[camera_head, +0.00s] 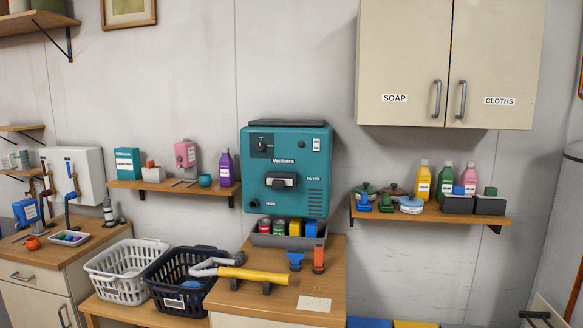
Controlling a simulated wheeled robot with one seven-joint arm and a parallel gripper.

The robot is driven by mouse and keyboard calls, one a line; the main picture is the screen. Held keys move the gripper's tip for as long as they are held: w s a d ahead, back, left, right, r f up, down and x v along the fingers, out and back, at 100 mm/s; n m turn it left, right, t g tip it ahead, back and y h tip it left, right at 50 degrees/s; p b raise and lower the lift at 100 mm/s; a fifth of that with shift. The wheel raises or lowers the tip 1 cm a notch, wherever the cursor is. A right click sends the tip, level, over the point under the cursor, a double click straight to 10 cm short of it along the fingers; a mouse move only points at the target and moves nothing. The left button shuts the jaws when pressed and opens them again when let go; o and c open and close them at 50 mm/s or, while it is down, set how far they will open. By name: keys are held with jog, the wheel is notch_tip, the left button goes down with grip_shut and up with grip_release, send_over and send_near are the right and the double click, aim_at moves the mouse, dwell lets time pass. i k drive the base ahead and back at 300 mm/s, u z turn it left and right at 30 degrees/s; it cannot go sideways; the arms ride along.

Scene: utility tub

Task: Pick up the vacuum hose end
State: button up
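The likely vacuum hose end is a yellow tube (254,275) with a grey curved pipe (210,265) at its left. It lies on dark supports on the wooden counter (320,285), below the teal wall unit. The grey pipe reaches left over the dark basket. The yellow tube's right end points toward the counter's middle, and nothing is holding it. My gripper is not in view.
The teal unit (287,170) hangs above the counter. A blue nozzle (296,260) and an orange nozzle (319,259) stand behind the tube's right end. A white basket (112,270) and dark basket (165,285) crowd its left. The counter's front right holds a pale card (314,304).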

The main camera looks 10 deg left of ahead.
aim_at(239, 257)
jog(key=u, duration=0.35)
jog(key=i, duration=0.55)
jog(key=u, duration=1.25)
jog(key=i, duration=1.15)
jog(key=u, duration=0.85)
jog(key=i, duration=1)
jog(key=u, duration=0.1)
